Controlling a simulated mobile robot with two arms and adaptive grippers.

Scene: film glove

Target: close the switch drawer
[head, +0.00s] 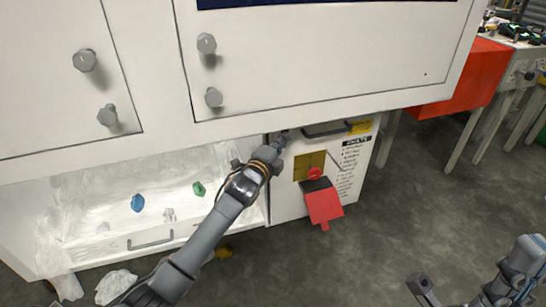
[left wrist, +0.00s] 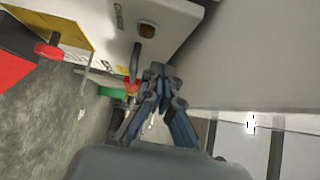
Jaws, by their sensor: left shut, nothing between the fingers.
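The switch drawer (head: 288,203) is the white unit right of centre in the head view. Its front has a dark handle (head: 325,130) near the top, a yellow plate (head: 300,167), a red switch (head: 315,173) and printed text. How far it stands out is hard to tell. My left gripper (head: 280,138) is shut and empty at the drawer's upper left corner, below the cabinet's edge. In the left wrist view, its fingertips (left wrist: 158,72) are together close to a white face; contact cannot be told. Part of my right gripper (head: 420,285) shows at the lower right, away from the drawer.
A white cabinet (head: 330,60) with grey knobs overhangs the drawers. To the left is an open drawer (head: 110,252) holding clear film, a blue glove-like piece (head: 137,203) and a green one (head: 199,189). A red panel (head: 324,206) hangs below the switch. Floor (head: 440,220) is clear at right.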

